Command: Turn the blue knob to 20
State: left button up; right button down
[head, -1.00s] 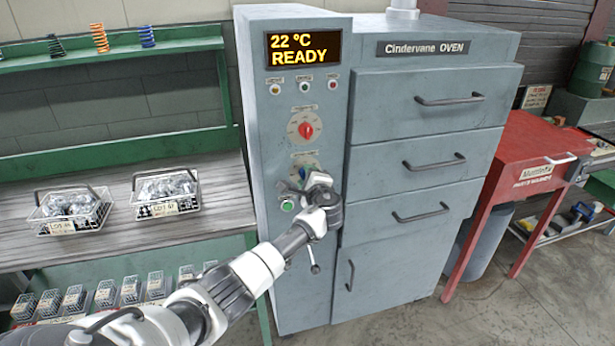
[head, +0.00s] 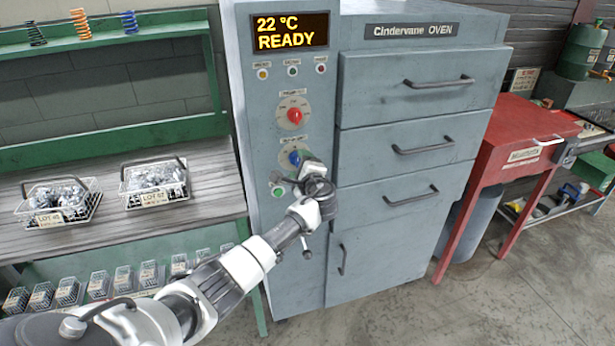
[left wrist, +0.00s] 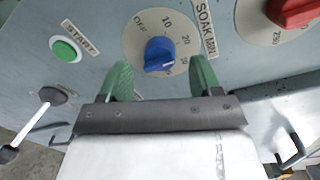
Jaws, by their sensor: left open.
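The blue knob (head: 294,157) sits on a round dial on the grey oven's front panel, below a red knob. In the left wrist view the blue knob (left wrist: 158,54) is in front of the jaws, on a dial (left wrist: 135,42) marked OFF, 10, 20 and on, labelled SOAK MIN. A small pale mark shows at the knob's lower right edge; its exact reading is unclear. My left gripper (left wrist: 160,68) is open, its green fingers on either side of the knob with gaps. In the head view my left gripper (head: 294,175) is just below the knob, partly hiding its dial.
A green START button (left wrist: 65,49) is beside the dial, and the red knob (left wrist: 292,12) is on the other side. The display (head: 290,31) reads 22 °C READY. Drawers with handles (head: 423,145) are right of the panel. Wire baskets (head: 156,184) stand on the left bench.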

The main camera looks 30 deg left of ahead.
pick_arm(q)
jog(key=v, duration=0.8)
jog(key=shift+s+d+b, duration=0.2)
jog(key=shift+d+b, duration=0.05)
jog(key=shift+b, duration=0.15)
jog(key=s+d+f+g+h, duration=0.1)
jog(key=s+f+g+h, duration=0.3)
jog(key=f, duration=0.8)
jog(key=s+d+f+t+h, duration=0.15)
jog(key=s+f, duration=0.45)
jog(key=f, duration=0.7)
jog(key=s+d+f+g+h, duration=0.1)
jog(key=s+f+g+h, duration=0.3)
jog(key=f, duration=0.8)
jog(key=s+d+f+n+g+h, duration=0.1)
jog(key=s+f, duration=0.5)
jog(key=s, duration=0.7)
jog(key=s+d+f+n+g+h, duration=0.1)
jog(key=s+d+f+n, duration=0.3)
jog(key=s, duration=1)
jog(key=s+d+f+n+g+h, duration=0.1)
jog(key=s+f+n, duration=0.3)
jog(key=s+f, duration=0.5)
jog(key=s+d, duration=0.1)
jog(key=s, duration=0.4)
jog(key=shift+d+n+h, duration=0.3)
jog(key=shift+n+h, duration=0.05)
jog(key=shift+n, duration=0.05)
